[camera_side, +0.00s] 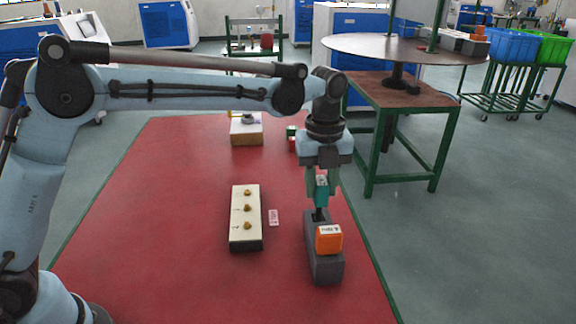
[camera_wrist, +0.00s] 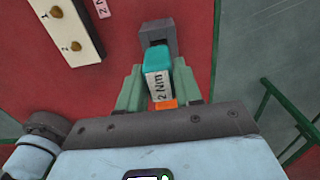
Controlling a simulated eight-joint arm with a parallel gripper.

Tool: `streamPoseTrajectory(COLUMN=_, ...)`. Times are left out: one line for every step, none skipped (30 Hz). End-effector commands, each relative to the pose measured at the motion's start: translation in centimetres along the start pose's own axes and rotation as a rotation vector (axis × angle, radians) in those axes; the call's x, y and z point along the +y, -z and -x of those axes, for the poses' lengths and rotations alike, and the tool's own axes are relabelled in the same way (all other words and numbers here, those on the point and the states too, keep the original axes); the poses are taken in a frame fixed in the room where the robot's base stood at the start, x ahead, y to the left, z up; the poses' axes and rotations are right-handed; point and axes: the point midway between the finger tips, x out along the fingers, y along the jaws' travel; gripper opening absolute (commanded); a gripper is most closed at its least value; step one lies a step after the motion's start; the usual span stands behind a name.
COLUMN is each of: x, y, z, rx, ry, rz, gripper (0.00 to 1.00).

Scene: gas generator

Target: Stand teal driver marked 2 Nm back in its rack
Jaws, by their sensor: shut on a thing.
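The teal driver (camera_wrist: 157,61) is between the fingers of my gripper (camera_wrist: 158,90), which is shut on it. Its white label reads 2 Nm in the wrist view. In the side view the teal driver (camera_side: 321,190) hangs upright below my gripper (camera_side: 321,182), its dark lower end at the back part of the grey rack (camera_side: 324,268). I cannot tell how far the tip is inside the rack. An orange driver (camera_side: 328,238) with a white label stands in the front of the rack. In the wrist view the grey rack (camera_wrist: 158,30) shows a dark opening just beyond the teal driver.
A white-topped block (camera_side: 240,213) with several brass pieces lies left of the rack, with a small pink label (camera_side: 273,217) between them. A wooden box (camera_side: 246,133) and small green and red items (camera_side: 292,140) lie farther back. The red tabletop (camera_side: 170,230) is clear at left.

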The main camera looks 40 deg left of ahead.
Motion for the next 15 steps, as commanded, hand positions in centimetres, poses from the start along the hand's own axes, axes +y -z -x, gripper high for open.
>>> streamPoseTrajectory(x=0.0, y=0.0, z=-0.1, rx=0.0, ry=0.0, rz=0.0, gripper=0.04)
streamPoseTrajectory(x=0.0, y=0.0, z=-0.2, rx=0.0, ry=0.0, rz=0.0, gripper=0.04)
streamPoseTrajectory(x=0.0, y=0.0, z=-0.3, rx=0.0, ry=0.0, rz=0.0, gripper=0.04)
streamPoseTrajectory(x=0.0, y=0.0, z=-0.4, rx=0.0, ry=0.0, rz=0.0, gripper=0.04)
streamPoseTrajectory(x=0.0, y=0.0, z=-0.5, rx=0.0, ry=0.0, rz=0.0, gripper=0.04)
streamPoseTrajectory(x=0.0, y=0.0, z=-0.6, rx=0.0, ry=0.0, rz=0.0, gripper=0.04)
streamPoseTrajectory(x=0.0, y=0.0, z=-0.7, rx=0.0, ry=0.0, rz=0.0, gripper=0.04)
streamPoseTrajectory(x=0.0, y=0.0, z=-0.8, rx=0.0, ry=0.0, rz=0.0, gripper=0.04)
streamPoseTrajectory(x=0.0, y=0.0, z=-0.9, rx=0.0, ry=0.0, rz=0.0, gripper=0.04)
streamPoseTrajectory(x=0.0, y=0.0, z=-1.0, rx=0.0, ry=0.0, rz=0.0, gripper=0.04)
streamPoseTrajectory(x=0.0, y=0.0, z=-1.0, rx=0.0, ry=0.0, rz=0.0, gripper=0.04)
streamPoseTrajectory(x=0.0, y=0.0, z=-1.1, rx=0.0, ry=0.0, rz=0.0, gripper=0.04)
streamPoseTrajectory(x=0.0, y=0.0, z=-1.2, rx=0.0, ry=0.0, rz=0.0, gripper=0.04)
streamPoseTrajectory(x=0.0, y=0.0, z=-1.3, rx=0.0, ry=0.0, rz=0.0, gripper=0.04)
streamPoseTrajectory(x=0.0, y=0.0, z=-1.4, rx=0.0, ry=0.0, rz=0.0, gripper=0.04)
